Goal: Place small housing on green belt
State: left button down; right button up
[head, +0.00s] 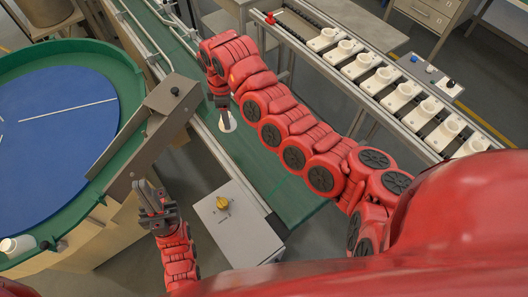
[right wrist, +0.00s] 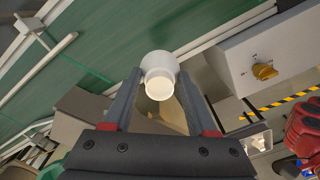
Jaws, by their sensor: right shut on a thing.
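The small housing is a white, cup-like piece (right wrist: 160,78) with a round pale end, held between the two fingers of my right gripper (right wrist: 155,95). In the head view my right gripper (head: 222,103) points down over the green belt (head: 290,195). The white housing (head: 228,122) shows just below its fingertips, near the belt's left edge. I cannot tell whether it touches the belt. My left gripper (head: 155,200) is empty and looks open, beside the grey metal guide and left of the control box.
A grey control box (head: 235,225) with a yellow knob stands beside the belt. A blue round table (head: 60,120) with a green rim is at left, with a white piece (head: 15,246) at its edge. A metal guide (head: 150,135) slants nearby. A rack of white housings (head: 385,78) runs at right.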

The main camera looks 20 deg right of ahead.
aim_at(257, 145)
jog(key=shift+n, duration=0.3)
jog(key=s+f, duration=0.1)
jog(key=s, duration=0.1)
jog(key=s+f, duration=0.1)
jog(key=s, duration=0.1)
jog(key=s+a+f, duration=0.1)
jog(key=s, duration=0.1)
jog(key=shift+f, duration=0.15)
jog(key=s+d+f, duration=0.2)
jog(key=s+f, duration=0.2)
jog(key=s, duration=0.5)
jog(key=shift+s+d+f, duration=0.15)
jog(key=shift+s, duration=0.25)
jog(key=shift+d, duration=0.15)
jog(key=w+d, duration=0.2)
jog(key=w, duration=0.2)
jog(key=w+d+f, duration=0.1)
jog(key=w+d, duration=0.1)
jog(key=w, duration=0.3)
jog(key=w+d, duration=0.3)
jog(key=w, duration=0.2)
jog(key=shift+f, duration=0.3)
jog(key=shift+s+f+p, duration=0.1)
jog(key=shift+f+p, duration=0.6)
jog(key=shift+f, duration=1.05)
jog(key=o, duration=1.3)
jog(key=shift+o, duration=0.2)
